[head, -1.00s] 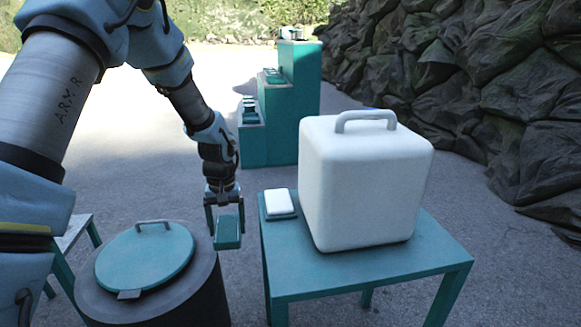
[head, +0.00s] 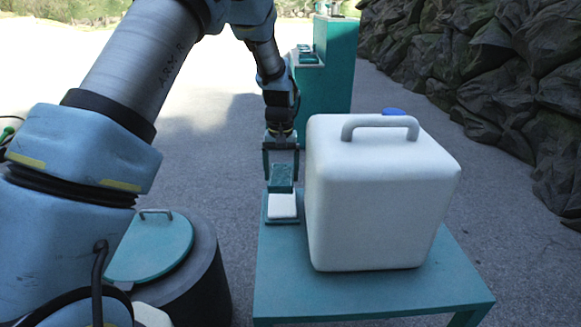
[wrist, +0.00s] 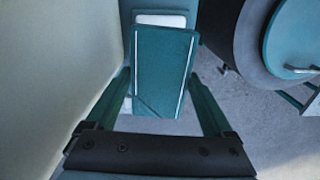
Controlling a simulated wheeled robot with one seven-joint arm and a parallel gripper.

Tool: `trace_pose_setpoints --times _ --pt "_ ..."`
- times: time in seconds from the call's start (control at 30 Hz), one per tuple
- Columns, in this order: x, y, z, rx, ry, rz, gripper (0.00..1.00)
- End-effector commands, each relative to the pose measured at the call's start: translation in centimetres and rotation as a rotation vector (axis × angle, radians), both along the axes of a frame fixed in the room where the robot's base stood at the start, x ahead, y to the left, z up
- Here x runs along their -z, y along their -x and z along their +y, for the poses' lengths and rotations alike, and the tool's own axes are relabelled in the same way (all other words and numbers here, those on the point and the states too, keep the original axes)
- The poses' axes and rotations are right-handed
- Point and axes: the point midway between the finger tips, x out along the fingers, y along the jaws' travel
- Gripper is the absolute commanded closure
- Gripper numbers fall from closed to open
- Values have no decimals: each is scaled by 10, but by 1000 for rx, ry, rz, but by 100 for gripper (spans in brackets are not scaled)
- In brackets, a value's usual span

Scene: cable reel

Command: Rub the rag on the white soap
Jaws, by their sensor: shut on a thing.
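The rag (head: 281,178) is a dark teal block-like pad. My gripper (head: 281,172) is shut on it, with one finger at each side. The white soap (head: 283,207) lies on a teal dish (head: 284,221) at the table's left edge.
A large white jug (head: 380,205) with a handle stands on the teal table (head: 370,300), close right of my gripper. A dark drum (head: 200,270) with a teal lid (head: 150,247) stands left of the table. Teal stepped shelves (head: 330,75) stand behind.

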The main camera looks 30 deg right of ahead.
Motion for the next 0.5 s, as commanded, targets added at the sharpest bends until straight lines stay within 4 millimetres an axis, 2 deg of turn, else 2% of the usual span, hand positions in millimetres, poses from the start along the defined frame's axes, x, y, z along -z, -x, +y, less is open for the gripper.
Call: trace_pose_setpoints --times 0.27,0.5 --pt "17 0 0 0 0 0 58" --pt "42 1 0 0 -1 2 58"
